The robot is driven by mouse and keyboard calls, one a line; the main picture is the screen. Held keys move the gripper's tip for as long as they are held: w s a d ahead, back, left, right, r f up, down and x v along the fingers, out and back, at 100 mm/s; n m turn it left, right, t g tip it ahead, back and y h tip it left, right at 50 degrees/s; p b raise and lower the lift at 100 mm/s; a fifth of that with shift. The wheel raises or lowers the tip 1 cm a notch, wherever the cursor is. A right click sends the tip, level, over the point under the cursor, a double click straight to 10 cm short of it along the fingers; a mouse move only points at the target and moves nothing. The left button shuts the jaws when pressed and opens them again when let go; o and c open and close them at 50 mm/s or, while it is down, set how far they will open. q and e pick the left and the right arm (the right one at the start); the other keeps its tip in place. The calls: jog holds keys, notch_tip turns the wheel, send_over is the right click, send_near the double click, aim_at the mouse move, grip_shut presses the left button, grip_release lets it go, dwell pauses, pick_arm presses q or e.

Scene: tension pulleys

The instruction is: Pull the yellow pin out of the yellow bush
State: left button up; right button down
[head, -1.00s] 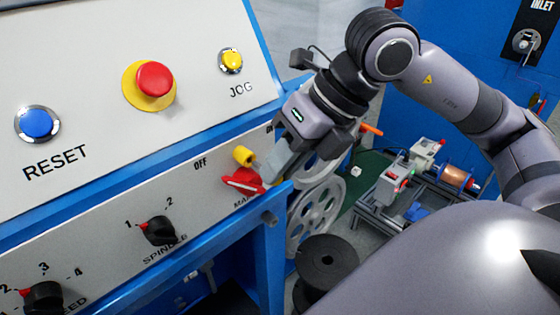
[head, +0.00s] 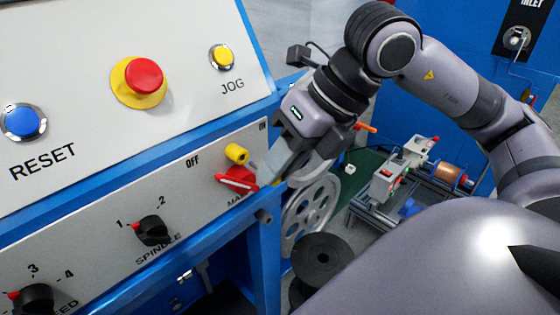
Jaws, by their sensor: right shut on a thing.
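The yellow bush (head: 236,154) sticks out of the lower panel between OFF and ON, just above the red main switch handle (head: 238,178). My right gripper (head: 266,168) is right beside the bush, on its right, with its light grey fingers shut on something. A short greyish piece (head: 252,166) shows between the bush and the fingertips; it looks like part of the pin. The fingers hide the rest of the pin, and I cannot tell how far it sits in the bush. My left gripper is not in view.
The panel carries a red emergency button (head: 144,75), a yellow JOG button (head: 222,57), a blue RESET button (head: 23,122) and a SPINDLE knob (head: 151,230). Grey spoked pulleys (head: 311,212) and a black spool (head: 322,258) stand right of the cabinet edge, below my arm.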

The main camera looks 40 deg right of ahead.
jog(key=s+b, duration=0.2)
jog(key=s, duration=0.2)
jog(key=shift+d, duration=0.15)
dwell(0.7)
